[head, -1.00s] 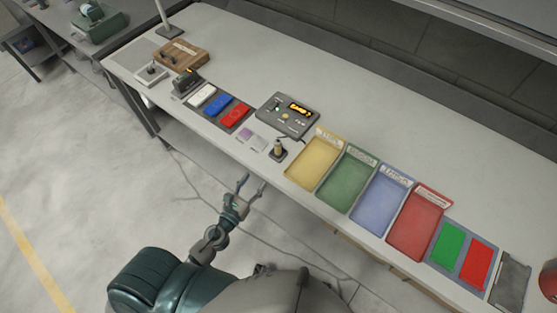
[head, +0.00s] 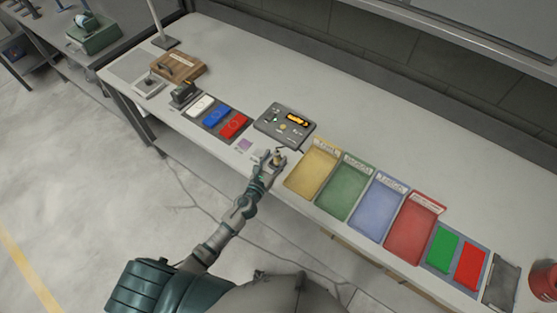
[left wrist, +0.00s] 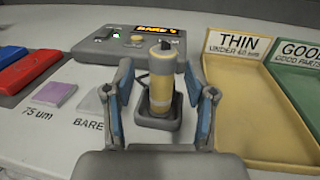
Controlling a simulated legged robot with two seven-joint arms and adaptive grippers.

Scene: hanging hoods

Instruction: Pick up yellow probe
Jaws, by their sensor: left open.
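The yellow probe (left wrist: 161,75) stands upright in a small dark holder (left wrist: 157,120) on the table in the left wrist view. It has a pale grey top and a yellowish body. In the head view the probe (head: 277,156) shows small, just in front of the grey gauge box. My left gripper (left wrist: 160,95) is open, with one finger on each side of the probe; clear gaps show between the fingers and the probe. The left gripper (head: 268,161) also shows in the head view at the table's front edge. My right gripper is not in view.
The gauge box (head: 285,124) with a lit display stands behind the probe. A yellow tray (head: 312,172) marked THIN lies to the right, followed by green, blue and red trays. Purple and pale squares and coloured blocks (head: 217,112) lie to the left. The back of the table is clear.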

